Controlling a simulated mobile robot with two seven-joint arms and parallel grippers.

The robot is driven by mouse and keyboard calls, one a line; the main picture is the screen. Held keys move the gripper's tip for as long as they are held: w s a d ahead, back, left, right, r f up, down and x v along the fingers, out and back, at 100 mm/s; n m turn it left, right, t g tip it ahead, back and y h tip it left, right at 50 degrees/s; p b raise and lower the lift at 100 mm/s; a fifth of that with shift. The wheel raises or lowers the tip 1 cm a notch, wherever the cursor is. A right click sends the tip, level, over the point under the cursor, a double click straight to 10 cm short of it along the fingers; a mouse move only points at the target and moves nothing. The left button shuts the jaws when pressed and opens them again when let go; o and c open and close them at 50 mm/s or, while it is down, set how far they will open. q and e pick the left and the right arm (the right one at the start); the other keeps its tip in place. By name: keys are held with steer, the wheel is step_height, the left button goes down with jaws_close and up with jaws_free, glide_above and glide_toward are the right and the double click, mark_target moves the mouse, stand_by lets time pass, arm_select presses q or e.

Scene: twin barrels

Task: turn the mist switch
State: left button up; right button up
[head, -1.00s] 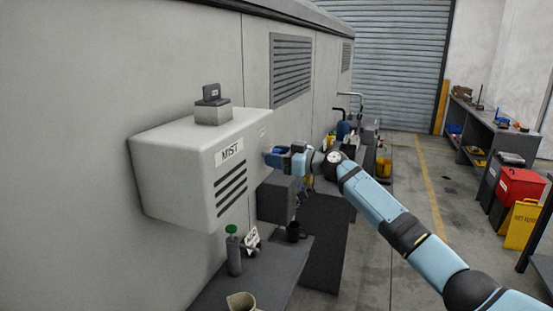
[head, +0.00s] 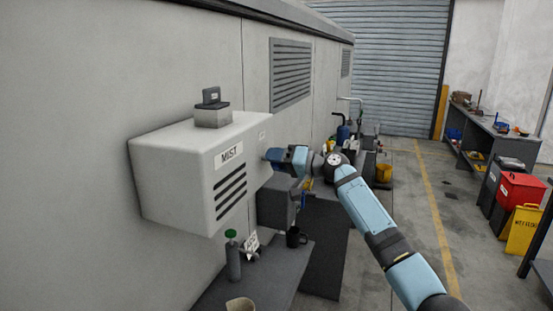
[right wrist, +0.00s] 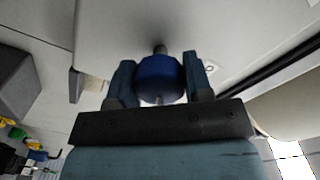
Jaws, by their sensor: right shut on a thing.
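The mist unit (head: 165,180) is a pale box with a "MIST" label and dark slots, fixed to the wall in the head view. My right gripper (head: 272,156) is at the box's right side face. In the right wrist view its two fingers (right wrist: 160,82) are shut on a round blue knob (right wrist: 160,75), the mist switch, which sits on a short grey stem from the pale face. The knob is mostly hidden by the gripper in the head view. My left gripper is in neither view.
A dark shelf (head: 262,283) below the box holds a green-topped bottle (head: 233,258), a small sign and a black mug (head: 296,237). A dark grey box (head: 272,207) sits under the gripper. Open floor (head: 400,215) lies to the right.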

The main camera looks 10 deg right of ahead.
steer(key=m+p, duration=0.2)
steer(key=m, duration=0.2)
steer(key=shift+m+p, duration=0.35)
steer(key=shift+m, duration=0.45)
steer(key=shift+f+m, duration=0.1)
steer(key=shift+m, duration=0.3)
steer(key=o, duration=0.9)
steer(key=shift+o, duration=0.2)
